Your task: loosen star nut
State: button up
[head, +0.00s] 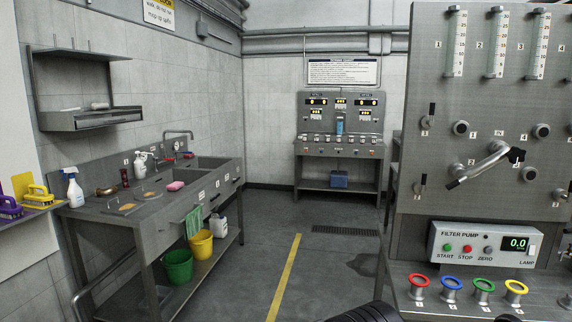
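A small black lobed knob (516,154), the only thing here that looks like a star nut, sits at the upper right end of a bent metal bar (480,165). The bar is on the front of the grey steel panel (450,120) at the right. The knob's thread and how tight it is cannot be made out. My gripper is not in view. A dark ribbed part, which looks like part of my own body, shows at the bottom edge.
A filter pump box (488,245) is below the knob, above several colour-ringed ports (450,283). A sink bench (160,205) with buckets stands at left. A control console (340,130) stands at the back. The floor (325,265) between is clear.

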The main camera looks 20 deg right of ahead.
aim_at(516, 155)
jog(key=z, duration=1.9)
